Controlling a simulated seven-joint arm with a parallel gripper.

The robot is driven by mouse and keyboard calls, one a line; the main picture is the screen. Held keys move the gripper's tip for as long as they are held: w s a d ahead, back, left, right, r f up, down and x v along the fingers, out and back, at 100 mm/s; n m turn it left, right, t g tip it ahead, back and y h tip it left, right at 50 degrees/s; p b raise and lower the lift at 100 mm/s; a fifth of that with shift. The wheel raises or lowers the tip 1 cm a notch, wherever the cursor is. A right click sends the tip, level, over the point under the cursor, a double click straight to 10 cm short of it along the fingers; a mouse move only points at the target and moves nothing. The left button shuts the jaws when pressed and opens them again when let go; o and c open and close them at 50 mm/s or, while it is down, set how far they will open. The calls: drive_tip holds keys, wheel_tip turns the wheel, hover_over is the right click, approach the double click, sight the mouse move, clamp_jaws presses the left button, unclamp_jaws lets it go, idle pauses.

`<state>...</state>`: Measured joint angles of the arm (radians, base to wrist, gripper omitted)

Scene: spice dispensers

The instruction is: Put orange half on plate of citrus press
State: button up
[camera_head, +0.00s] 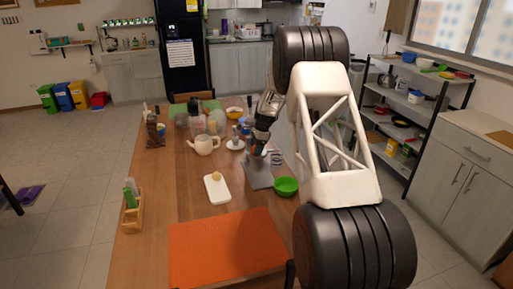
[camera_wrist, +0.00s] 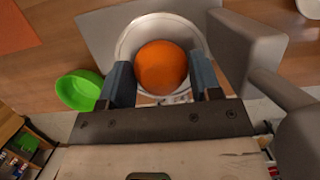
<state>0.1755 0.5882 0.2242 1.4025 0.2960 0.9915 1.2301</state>
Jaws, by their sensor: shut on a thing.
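The orange half (camera_wrist: 161,68) is round and bright orange in the wrist view. It sits between the two fingers of my gripper (camera_wrist: 160,62), which is shut on it. Directly beneath is the round pale dish of the citrus press (camera_wrist: 127,43), whose rim surrounds the orange in this view. Whether the orange touches the dish cannot be told. In the head view my gripper (camera_head: 262,142) points down over the grey press (camera_head: 259,178) on the wooden table; the orange half is hidden there.
A green bowl (camera_head: 286,186) stands close to the right of the press. A white board (camera_head: 217,191) with a small round tan thing lies to the left. A teapot (camera_head: 203,145) and several bottles stand behind. An orange mat (camera_head: 228,247) covers the near table.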

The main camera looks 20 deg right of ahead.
drive_tip(key=shift+f, duration=0.15)
drive_tip(key=o, duration=0.7)
drive_tip(key=v, duration=1.2)
idle(0.5)
idle(0.4)
